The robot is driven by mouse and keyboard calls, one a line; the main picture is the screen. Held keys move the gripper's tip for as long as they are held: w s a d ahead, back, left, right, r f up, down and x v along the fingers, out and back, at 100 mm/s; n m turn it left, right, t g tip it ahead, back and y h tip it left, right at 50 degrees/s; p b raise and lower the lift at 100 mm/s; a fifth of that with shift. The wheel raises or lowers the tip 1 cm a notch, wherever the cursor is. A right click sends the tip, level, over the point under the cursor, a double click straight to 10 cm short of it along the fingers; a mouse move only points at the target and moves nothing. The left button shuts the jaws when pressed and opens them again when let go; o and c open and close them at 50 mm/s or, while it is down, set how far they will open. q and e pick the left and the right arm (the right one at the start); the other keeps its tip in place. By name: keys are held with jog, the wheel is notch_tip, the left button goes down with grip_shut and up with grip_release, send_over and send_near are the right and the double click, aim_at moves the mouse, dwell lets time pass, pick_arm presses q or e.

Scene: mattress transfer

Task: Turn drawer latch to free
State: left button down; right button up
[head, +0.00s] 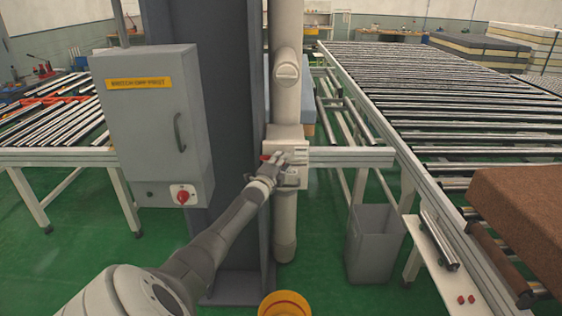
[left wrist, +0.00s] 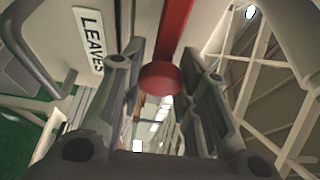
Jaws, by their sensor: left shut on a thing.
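The red drawer latch (left wrist: 160,78) sits between the fingers of my left gripper (left wrist: 165,88) in the left wrist view; it is a flat bar with a round end. In the head view, my left gripper (head: 279,158) reaches the front of a pale box on the vertical pipe, and a bit of the red latch (head: 265,157) shows beside it. The gripper is shut on the latch. The LEAVES label (left wrist: 90,40) and a grey handle (left wrist: 42,85) are to the left of the latch in the left wrist view. My right gripper is out of view.
A grey cabinet (head: 150,120) with a red knob stands left of the pipe. A roller conveyor (head: 420,110) runs along the right, with a brown mattress block (head: 525,215) on it. A grey bin (head: 374,245) and a yellow round container (head: 285,304) stand on the green floor.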

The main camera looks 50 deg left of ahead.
pick_arm(q)
jog(key=shift+d+f, duration=0.1)
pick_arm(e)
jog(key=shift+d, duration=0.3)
pick_arm(q)
jog(key=c, duration=1.1)
grip_release()
jog(key=shift+w, duration=0.1)
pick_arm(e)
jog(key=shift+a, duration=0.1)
pick_arm(q)
jog(key=shift+v, duration=6.05)
